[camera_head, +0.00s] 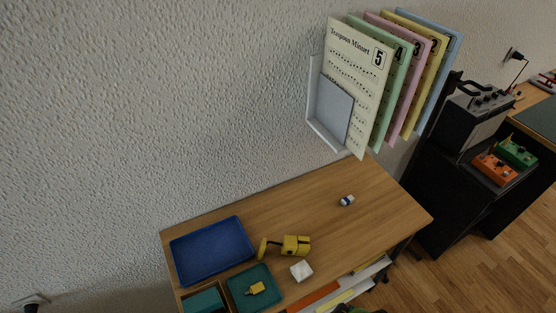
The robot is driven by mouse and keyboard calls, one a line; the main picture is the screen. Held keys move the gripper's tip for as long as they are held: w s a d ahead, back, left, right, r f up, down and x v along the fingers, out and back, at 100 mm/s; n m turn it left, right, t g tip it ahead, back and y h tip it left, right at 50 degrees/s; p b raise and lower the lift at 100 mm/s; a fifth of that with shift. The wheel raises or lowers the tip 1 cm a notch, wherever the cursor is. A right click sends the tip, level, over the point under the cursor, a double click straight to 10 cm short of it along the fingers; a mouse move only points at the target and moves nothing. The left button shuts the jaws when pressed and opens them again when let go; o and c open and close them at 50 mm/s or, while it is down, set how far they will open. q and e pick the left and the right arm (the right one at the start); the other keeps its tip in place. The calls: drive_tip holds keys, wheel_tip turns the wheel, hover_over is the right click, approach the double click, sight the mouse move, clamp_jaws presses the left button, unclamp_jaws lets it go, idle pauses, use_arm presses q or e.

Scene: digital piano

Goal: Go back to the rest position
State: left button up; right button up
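Neither of my grippers shows in the head view, and no arm of mine can be made out. The task names no object. The view looks down on a wooden desk (290,215) against a textured grey wall, so where my arms are relative to it is hidden.
On the desk are a blue tray (212,250), a teal tray (270,292) with a small yellow item, a yellow tool (294,245), a white block (301,271) and a small white-blue item (347,200). A wall rack (325,112) holds sheet music. A black amplifier (470,122) stands right.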

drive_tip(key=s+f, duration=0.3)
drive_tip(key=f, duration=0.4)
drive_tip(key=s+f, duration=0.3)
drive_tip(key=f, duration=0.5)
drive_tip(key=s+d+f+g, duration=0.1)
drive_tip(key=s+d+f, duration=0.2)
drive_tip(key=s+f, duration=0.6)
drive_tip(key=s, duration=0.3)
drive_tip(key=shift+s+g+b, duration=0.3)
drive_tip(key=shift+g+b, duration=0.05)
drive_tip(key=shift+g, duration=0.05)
